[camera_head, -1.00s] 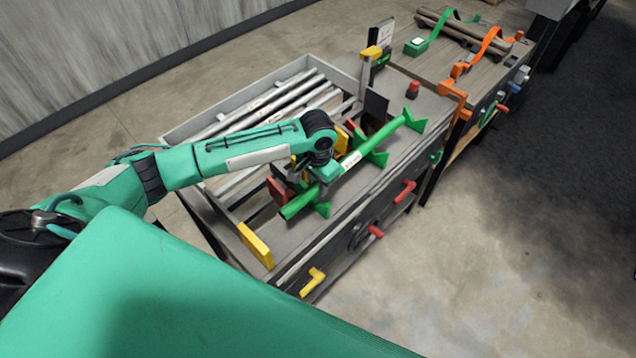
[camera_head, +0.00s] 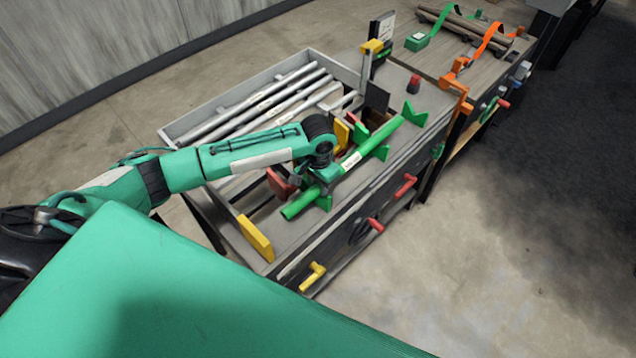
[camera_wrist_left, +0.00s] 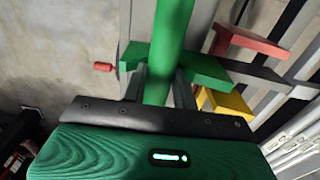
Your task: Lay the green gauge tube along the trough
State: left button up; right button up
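The green gauge tube (camera_head: 301,203), with a white label, runs diagonally along the front of the bench, in line with several green notched blocks (camera_head: 413,113) that form the trough. In the left wrist view the tube (camera_wrist_left: 172,30) passes between the two wings of one green block (camera_wrist_left: 205,70). I cannot tell whether it rests fully on the blocks. My left gripper (camera_head: 330,186) is over the tube's near half. In the left wrist view its fingers (camera_wrist_left: 159,90) are close against both sides of the tube. My right gripper is not in view.
A grey tray (camera_head: 172,135) with several metal bars lies behind my left arm. Yellow (camera_head: 257,238) and red (camera_head: 281,182) blocks stand near the tube. Red handles (camera_head: 404,187) stick out of the bench front. Open floor lies to the right.

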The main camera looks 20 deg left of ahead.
pick_arm(q)
jog(key=shift+o, duration=0.7)
jog(key=shift+w+r+b, duration=0.1)
jog(key=shift+r+b, duration=0.25)
jog(key=shift+r, duration=1.1)
notch_tip(320, 180, up, 11)
jog(key=b, duration=0.1)
jog(key=shift+s, duration=0.3)
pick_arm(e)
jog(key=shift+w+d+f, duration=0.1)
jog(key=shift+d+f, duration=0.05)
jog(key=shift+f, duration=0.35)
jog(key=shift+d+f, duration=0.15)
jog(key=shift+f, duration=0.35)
pick_arm(q)
jog(key=shift+f, duration=0.1)
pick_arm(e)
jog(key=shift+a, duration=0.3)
